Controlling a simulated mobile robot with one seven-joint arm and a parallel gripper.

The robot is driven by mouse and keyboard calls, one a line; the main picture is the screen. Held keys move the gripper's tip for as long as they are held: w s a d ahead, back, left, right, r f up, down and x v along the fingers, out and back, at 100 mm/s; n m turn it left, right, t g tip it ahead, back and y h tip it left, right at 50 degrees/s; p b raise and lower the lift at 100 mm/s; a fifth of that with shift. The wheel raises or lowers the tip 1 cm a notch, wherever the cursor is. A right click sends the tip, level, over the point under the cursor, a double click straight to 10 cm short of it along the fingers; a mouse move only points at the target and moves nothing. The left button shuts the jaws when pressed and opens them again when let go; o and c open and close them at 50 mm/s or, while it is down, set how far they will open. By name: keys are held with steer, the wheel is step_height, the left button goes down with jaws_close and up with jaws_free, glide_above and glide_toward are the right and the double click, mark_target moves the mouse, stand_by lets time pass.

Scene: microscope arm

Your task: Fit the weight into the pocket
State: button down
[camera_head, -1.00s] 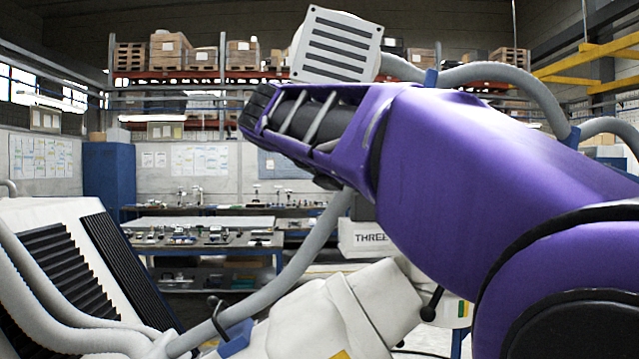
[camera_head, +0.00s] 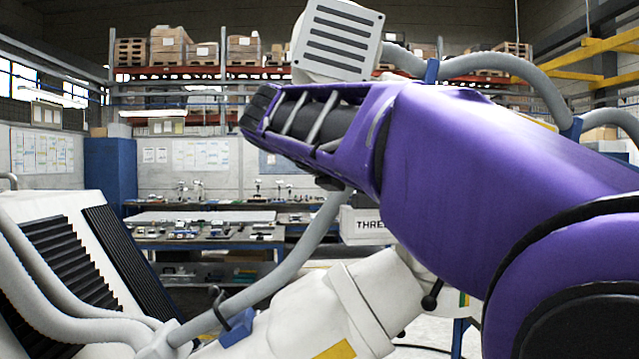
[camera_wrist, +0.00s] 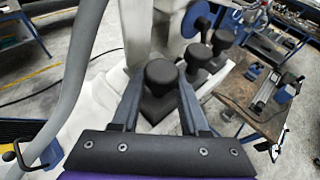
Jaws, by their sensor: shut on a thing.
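In the wrist view, my gripper (camera_wrist: 158,86) is shut on a dark weight (camera_wrist: 160,72) with a round black knob on top and a squarish dark body below. One grey finger is on each side of it. I cannot make out the pocket in either view. In the head view the gripper and the weight are not visible; my purple arm fills the right half.
In the wrist view, two similar black-knobbed pieces (camera_wrist: 196,56) (camera_wrist: 223,39) stand just right of the weight. A brown-topped workbench (camera_wrist: 250,105) with tools is at right. A grey hose runs down the left. In the head view, a blue cabinet (camera_head: 110,180) stands far left.

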steer(key=shift+f, duration=0.2)
steer(key=c, duration=0.5)
jaws_free()
steer(key=shift+s, duration=0.1)
steer(key=shift+o, duration=0.8)
steer(key=shift+f, duration=0.15)
